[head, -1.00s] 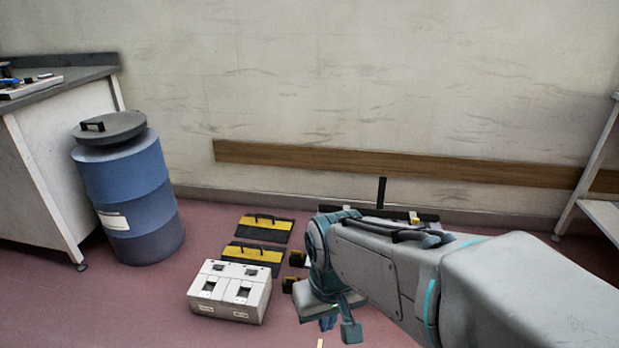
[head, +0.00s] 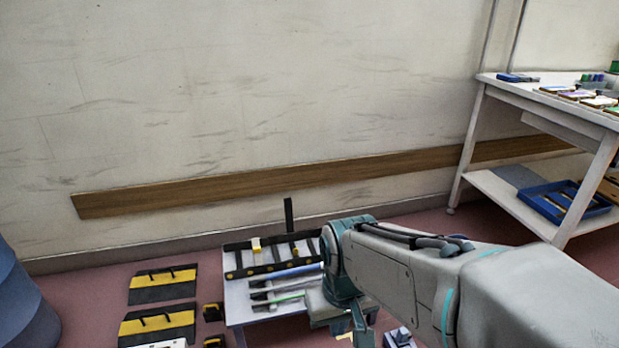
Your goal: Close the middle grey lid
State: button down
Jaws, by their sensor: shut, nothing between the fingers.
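No middle grey lid can be made out in the head view now. My gripper (head: 352,338) is at the bottom centre, shut and empty, partly cut off by the lower edge. It is in front of a low light-grey table (head: 237,302), and my arm hides the table's right part. A blue barrel (head: 22,305) shows only as a curved side at the left edge; its top is out of view.
Two black-and-yellow cases (head: 162,285) lie on the floor left of the table. A black rack (head: 270,253) and several tools stand on the table. A white bench (head: 540,195) with a blue tray (head: 562,208) is at the right. A wooden rail runs along the wall.

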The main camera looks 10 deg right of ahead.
aim_at(288, 208)
jog(key=z, duration=0.3)
jog(key=i, duration=1.25)
jog(key=u, duration=0.3)
